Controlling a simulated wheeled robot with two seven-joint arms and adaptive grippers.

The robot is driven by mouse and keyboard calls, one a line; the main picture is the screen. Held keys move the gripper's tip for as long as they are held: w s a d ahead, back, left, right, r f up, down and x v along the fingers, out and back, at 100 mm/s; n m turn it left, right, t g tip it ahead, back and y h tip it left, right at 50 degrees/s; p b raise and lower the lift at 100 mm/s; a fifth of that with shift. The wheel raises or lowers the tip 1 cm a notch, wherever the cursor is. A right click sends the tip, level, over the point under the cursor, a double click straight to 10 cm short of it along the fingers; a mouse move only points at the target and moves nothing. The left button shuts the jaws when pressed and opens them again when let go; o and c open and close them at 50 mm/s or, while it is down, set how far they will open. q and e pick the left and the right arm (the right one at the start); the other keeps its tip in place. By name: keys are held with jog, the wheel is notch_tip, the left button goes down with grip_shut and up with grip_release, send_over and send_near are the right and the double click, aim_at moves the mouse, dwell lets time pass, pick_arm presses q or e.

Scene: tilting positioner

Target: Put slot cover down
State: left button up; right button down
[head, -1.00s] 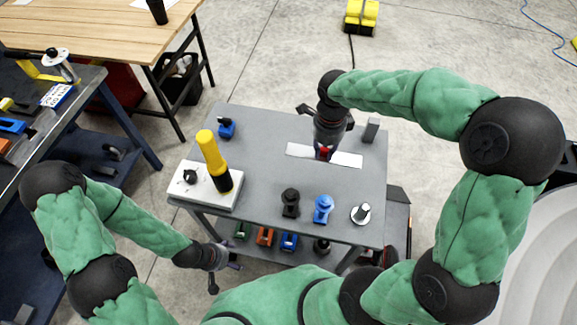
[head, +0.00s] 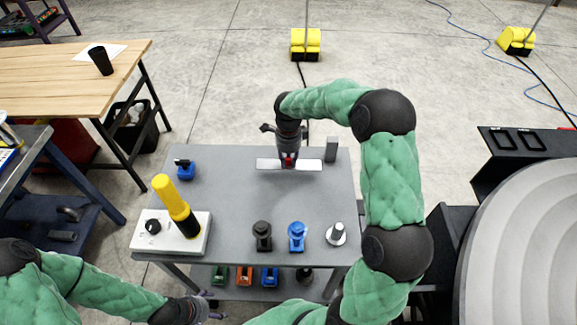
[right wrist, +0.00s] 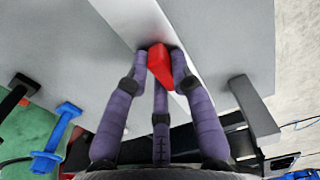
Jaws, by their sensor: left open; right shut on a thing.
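The slot cover (head: 267,165) is a long, flat, pale plate with a red grip piece, above the rear part of the grey table. In the right wrist view the plate (right wrist: 126,20) runs diagonally and the red grip (right wrist: 159,66) stands between my fingers. My right gripper (head: 288,160) points down from above and is shut on the red grip; its purple fingers show in the right wrist view (right wrist: 160,70). I cannot tell whether the plate touches the tabletop. My left gripper (head: 208,308) is open and empty, low at the bottom edge, in front of the table.
The grey table (head: 225,205) carries a grey block (head: 331,149) close to the cover's right end. A white box with a yellow-black handle (head: 171,198), a blue piece (head: 185,169), a black fixture (head: 262,235), a blue fixture (head: 296,236) and a round-based post (head: 336,234) stand around. Mid-table is clear.

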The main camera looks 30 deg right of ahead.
aim_at(289, 164)
jog(key=shift+w+d+f+b, duration=0.15)
jog(key=shift+f+b, duration=0.15)
jog(key=shift+f, duration=0.65)
jog(key=shift+w+f+b, duration=0.1)
jog(key=shift+f+b, duration=0.15)
jog(key=shift+f, duration=0.65)
jog(key=shift+r, duration=0.1)
jog(key=c, duration=1.5)
grip_release()
jog(key=shift+f, duration=0.25)
jog(key=o, duration=0.4)
jog(key=shift+o, duration=0.2)
jog(key=shift+r, duration=0.1)
